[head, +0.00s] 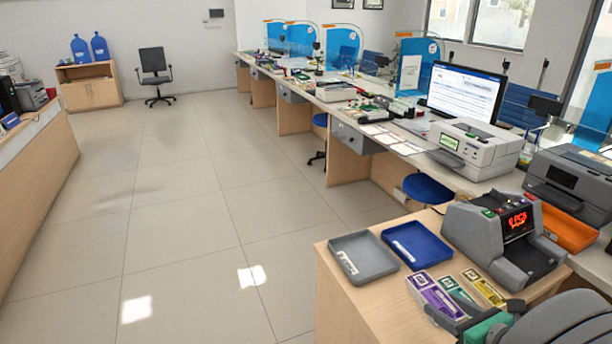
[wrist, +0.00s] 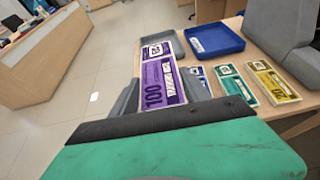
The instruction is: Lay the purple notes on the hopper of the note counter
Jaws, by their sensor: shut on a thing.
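The purple notes (head: 434,299) are a flat banded bundle at the near left of the wooden counter top. In the wrist view the purple notes (wrist: 162,72) stick out lengthwise ahead of my gripper (wrist: 162,98), between its grey fingers. My gripper (head: 462,322) is shut on their near end, low at the counter's front edge; the gap beneath them cannot be judged. The note counter (head: 472,234), grey with a lit red display, stands behind and to the right. Part of it shows in the wrist view (wrist: 275,42). I cannot make out the hopper clearly.
Green notes (head: 455,288) and yellow notes (head: 484,287) lie right of the purple ones. A grey tray (head: 375,270) and a blue tray (head: 425,252) sit behind. A printer (head: 486,152) stands farther back. Open floor lies left of the counter.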

